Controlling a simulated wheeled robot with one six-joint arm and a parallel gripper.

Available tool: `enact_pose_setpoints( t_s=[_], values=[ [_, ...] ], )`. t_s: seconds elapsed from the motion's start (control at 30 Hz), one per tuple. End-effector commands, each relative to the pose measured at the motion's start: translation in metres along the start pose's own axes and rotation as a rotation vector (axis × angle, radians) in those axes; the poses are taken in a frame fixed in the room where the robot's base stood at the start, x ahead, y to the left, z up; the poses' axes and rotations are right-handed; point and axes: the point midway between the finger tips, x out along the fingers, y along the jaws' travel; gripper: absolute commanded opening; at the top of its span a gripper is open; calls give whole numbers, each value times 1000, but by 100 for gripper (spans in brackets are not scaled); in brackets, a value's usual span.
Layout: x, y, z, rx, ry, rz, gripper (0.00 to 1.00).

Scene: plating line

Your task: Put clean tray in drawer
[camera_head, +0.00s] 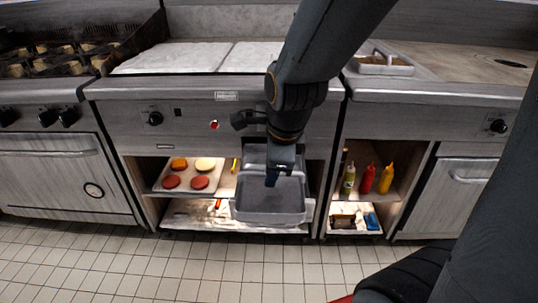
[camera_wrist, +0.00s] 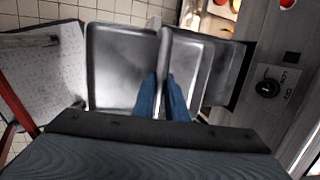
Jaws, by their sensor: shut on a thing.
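My gripper (camera_head: 271,181) points down in front of the middle counter. In the wrist view its two blue fingers (camera_wrist: 161,98) straddle the raised rim between two grey tray-like basins. The nearer basin is the grey tray (camera_head: 268,203), empty and roughly level, low in front of the open bay; it also shows at the left of the fingers in the wrist view (camera_wrist: 118,62). The second grey basin (camera_head: 262,156) is behind it, partly covered by my arm. I cannot tell whether they are joined. A pale drawer edge (camera_head: 311,212) shows beside the nearer tray.
A baking tray of patties and buns (camera_head: 159,188) sits on the left shelf. Sauce bottles (camera_head: 367,179) stand in the right bay, above a white bin (camera_head: 354,231) of small items. The tiled floor (camera_head: 220,265) in front is clear. A counter knob (camera_wrist: 268,88) is near my wrist.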

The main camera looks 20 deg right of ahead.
Motion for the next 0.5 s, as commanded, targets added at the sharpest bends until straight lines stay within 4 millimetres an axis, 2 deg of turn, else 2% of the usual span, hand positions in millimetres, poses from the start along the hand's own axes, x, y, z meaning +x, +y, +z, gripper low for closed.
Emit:
enact_pose_setpoints(
  t_s=[0.03, 0.1, 0.5],
  values=[
    [-3, -2, -1, 2, 3, 3, 0],
    [8, -23, -2, 5, 2, -2, 0],
    [37, -115, -6, 2, 1, -2, 0]
  ],
)
